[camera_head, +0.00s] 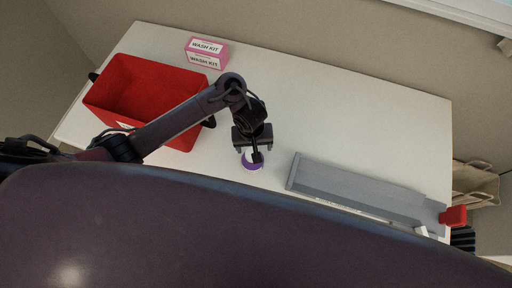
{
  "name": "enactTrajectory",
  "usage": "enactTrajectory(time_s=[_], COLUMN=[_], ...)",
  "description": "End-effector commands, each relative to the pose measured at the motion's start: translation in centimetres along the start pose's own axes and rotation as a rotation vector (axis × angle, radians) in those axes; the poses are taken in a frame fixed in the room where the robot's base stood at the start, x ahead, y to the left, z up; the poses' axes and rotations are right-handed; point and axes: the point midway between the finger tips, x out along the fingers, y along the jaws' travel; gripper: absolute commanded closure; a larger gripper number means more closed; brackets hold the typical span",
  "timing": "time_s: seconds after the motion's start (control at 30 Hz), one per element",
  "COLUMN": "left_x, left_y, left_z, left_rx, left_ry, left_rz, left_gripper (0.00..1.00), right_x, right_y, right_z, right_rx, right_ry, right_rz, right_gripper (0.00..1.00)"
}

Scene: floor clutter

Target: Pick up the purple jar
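The purple jar (249,164) stands on the white table near its front edge, with a pale top and a purple side partly showing. My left arm comes in from the left over the red bin, and my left gripper (253,149) is right over the jar. One dark finger overlaps the jar in the picture, and the gripper hides part of it. I cannot tell whether the fingers touch the jar or are closed on it. My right gripper is not in view.
A red bin (112,104) stands at the table's left, with a pink wash kit box (206,53) behind it. A long grey object (350,187) lies right of the jar. The white table (340,115) is clear at the back right. A paper bag (474,186) stands beyond the right edge.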

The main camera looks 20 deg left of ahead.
Motion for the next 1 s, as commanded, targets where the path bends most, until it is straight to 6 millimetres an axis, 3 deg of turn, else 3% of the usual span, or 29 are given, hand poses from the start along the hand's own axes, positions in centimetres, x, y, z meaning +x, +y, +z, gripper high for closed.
enactTrajectory(time_s=[0.17, 0.5, 0.77, 1.0], left_x=[0.5, 3.6, 7.2, 7.6], left_y=[-1.3, -1.3, -1.0, -0.9], left_z=[-0.4, -0.5, -0.6, -0.6], left_rx=[-0.055, -0.059, -0.058, -0.058], left_ry=[-0.011, -0.01, -0.009, -0.008], left_rz=[-0.045, -0.049, -0.05, -0.047], left_gripper=[0.26, 0.26, 0.26, 0.26], right_x=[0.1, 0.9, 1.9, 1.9], right_y=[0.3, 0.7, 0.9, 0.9], right_z=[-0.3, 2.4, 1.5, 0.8], right_rx=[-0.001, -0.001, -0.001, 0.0], right_ry=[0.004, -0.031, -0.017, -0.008], right_rz=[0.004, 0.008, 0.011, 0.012], right_gripper=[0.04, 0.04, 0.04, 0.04])
